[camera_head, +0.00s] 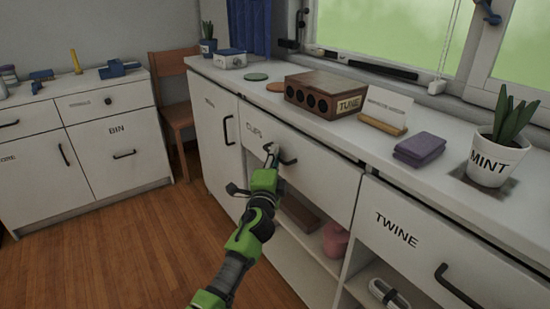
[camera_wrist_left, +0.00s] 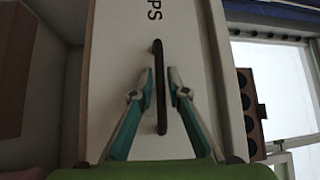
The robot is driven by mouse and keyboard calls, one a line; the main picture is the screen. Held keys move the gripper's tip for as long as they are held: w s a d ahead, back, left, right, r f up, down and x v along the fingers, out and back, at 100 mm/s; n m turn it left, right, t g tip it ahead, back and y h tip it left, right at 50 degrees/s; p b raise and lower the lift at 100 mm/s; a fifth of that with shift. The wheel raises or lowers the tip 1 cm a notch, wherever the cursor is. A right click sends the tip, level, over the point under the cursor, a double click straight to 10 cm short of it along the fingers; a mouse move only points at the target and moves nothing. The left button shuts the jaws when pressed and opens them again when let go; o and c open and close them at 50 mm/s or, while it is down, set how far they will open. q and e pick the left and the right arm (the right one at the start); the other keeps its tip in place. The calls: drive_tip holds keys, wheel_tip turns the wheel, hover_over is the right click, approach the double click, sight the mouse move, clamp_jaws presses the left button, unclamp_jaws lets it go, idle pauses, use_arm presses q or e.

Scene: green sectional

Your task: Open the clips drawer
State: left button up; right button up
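The clips drawer (camera_head: 310,170) is the white front below the counter, its label partly readable at the upper left; it looks closed or nearly so. Its dark bar handle (camera_head: 288,161) sits near the label. The handle also shows in the left wrist view (camera_wrist_left: 160,88), below the letters "PS". My left gripper (camera_head: 270,152) is at the handle, with one fingertip on each side of it. My right gripper is out of view.
The twine drawer (camera_head: 420,242) is at the right, with open shelves (camera_head: 300,245) below the clips drawer. A brown box (camera_head: 325,92), purple cloth (camera_head: 420,149) and mint pot (camera_head: 493,162) stand on the counter. A chair (camera_head: 178,95) is behind; wooden floor lies free at left.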

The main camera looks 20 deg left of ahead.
use_arm(q)
clamp_jaws()
